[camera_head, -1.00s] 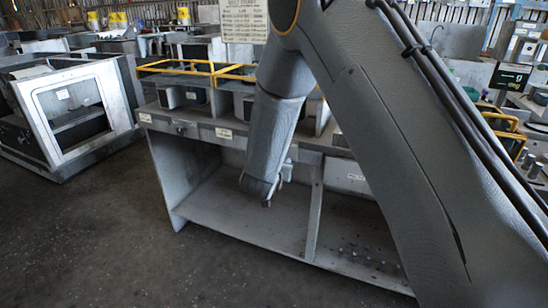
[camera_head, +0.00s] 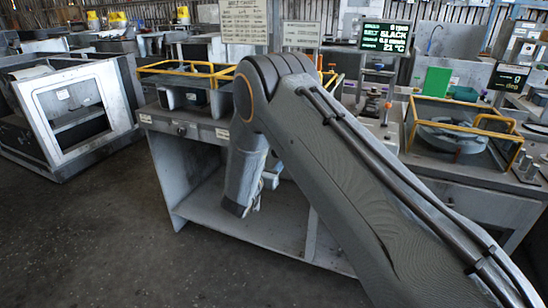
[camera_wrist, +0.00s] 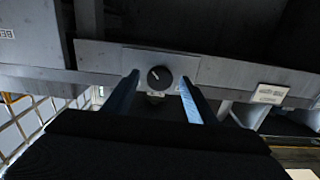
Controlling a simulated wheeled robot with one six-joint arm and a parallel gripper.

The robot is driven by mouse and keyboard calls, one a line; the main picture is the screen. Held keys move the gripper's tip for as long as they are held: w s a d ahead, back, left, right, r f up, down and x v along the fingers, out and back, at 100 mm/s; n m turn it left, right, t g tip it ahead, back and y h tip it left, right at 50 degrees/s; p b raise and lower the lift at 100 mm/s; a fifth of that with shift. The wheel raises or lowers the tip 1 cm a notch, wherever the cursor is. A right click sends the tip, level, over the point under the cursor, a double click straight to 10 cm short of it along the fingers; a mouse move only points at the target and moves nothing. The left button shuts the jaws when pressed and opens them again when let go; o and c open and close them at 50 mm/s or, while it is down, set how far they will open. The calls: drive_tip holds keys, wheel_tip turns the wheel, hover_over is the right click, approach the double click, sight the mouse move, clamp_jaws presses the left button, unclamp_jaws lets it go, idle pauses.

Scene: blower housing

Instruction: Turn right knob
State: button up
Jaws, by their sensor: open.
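A round black knob (camera_wrist: 160,78) with a pale pointer mark sits on a grey panel in the wrist view. The two blue-edged fingers of my gripper (camera_wrist: 160,85) are open, one on each side of the knob in the picture. I cannot tell whether they touch it or how much gap is left. In the head view a small dark knob (camera_head: 181,131) shows on the bench's front edge, left of my arm. My gripper's fingers are not clear in the head view. My arm hides part of the bench front there.
The grey bench (camera_head: 165,175) has an open lower shelf beside my forearm. Yellow guard rails (camera_head: 180,68) stand on its top. A grey framed cabinet (camera_head: 75,110) stands at left. The floor (camera_head: 90,230) in front is clear.

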drive_tip(key=shift+w+d, duration=0.15)
drive_tip(key=shift+w, duration=0.2)
drive_tip(key=c, duration=1.1)
drive_tip(key=shift+o, duration=0.2)
drive_tip(key=shift+m+b, duration=1.45)
drive_tip(key=shift+m, duration=2.25)
